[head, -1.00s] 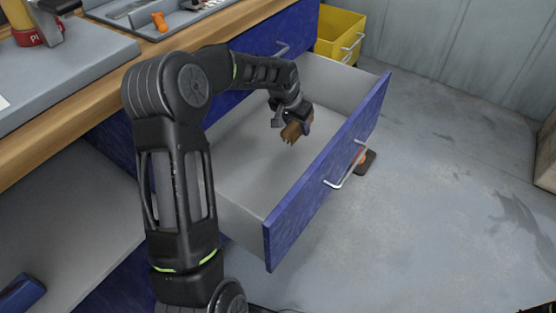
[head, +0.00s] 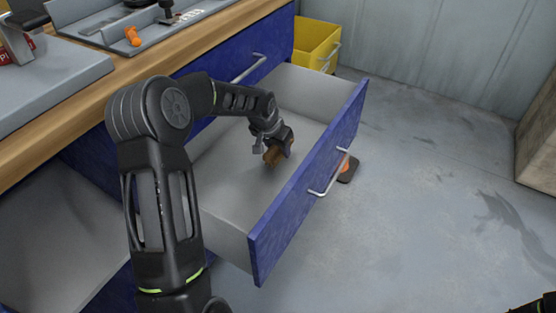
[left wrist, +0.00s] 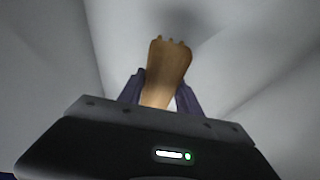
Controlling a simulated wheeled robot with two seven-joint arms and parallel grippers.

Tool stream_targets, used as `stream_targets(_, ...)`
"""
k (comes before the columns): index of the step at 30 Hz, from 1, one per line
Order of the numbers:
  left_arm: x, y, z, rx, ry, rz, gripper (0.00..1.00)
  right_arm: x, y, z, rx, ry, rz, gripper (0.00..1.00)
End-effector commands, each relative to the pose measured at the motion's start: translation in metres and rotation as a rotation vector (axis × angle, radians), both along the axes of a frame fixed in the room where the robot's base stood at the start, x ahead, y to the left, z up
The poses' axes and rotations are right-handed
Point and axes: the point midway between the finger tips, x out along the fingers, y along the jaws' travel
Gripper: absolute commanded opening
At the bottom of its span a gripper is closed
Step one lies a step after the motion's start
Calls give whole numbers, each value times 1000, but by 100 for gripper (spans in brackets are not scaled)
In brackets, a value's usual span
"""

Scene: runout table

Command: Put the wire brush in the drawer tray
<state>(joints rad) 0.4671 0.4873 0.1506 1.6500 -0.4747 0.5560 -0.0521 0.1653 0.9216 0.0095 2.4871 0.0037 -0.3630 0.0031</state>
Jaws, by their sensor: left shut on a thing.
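The wire brush (head: 272,157) shows as a brown wooden piece in my left gripper (head: 276,150). In the left wrist view the wooden part of the brush (left wrist: 166,72) stands between the two fingers of the left gripper (left wrist: 161,92), which are shut on it. The brush's bristles cannot be made out. The gripper is inside the outline of the open blue drawer, over its grey tray (head: 235,190). I cannot tell whether the brush touches the tray floor. My right gripper is not clearly seen; only a dark piece shows at the bottom right corner.
The drawer's blue front (head: 310,185) with its metal handle stands out over the floor. A yellow bin (head: 315,45) is behind it. A dark object with orange (head: 346,168) lies on the floor beyond the front. The workbench (head: 80,85) is at the upper left.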

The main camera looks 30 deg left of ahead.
Motion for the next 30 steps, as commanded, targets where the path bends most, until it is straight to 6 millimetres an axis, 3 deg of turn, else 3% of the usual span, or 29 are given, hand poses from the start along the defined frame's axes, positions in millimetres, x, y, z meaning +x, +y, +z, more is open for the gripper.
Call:
stream_targets(9, 0, 0, -46, -1, 2, 1, 3, 3, -3, -17, -5, -6, -8, 36)
stream_targets(23, 0, 0, -53, 0, 1, 0, 3, 4, -4, -19, -5, -8, -10, 36)
stream_targets(24, 0, 0, -53, 0, 1, 1, 42, 4, -4, -19, -5, -8, -10, 36)
stream_targets(30, 0, 0, -53, 0, 1, 0, 59, 4, -4, -18, -5, -9, -9, 36)
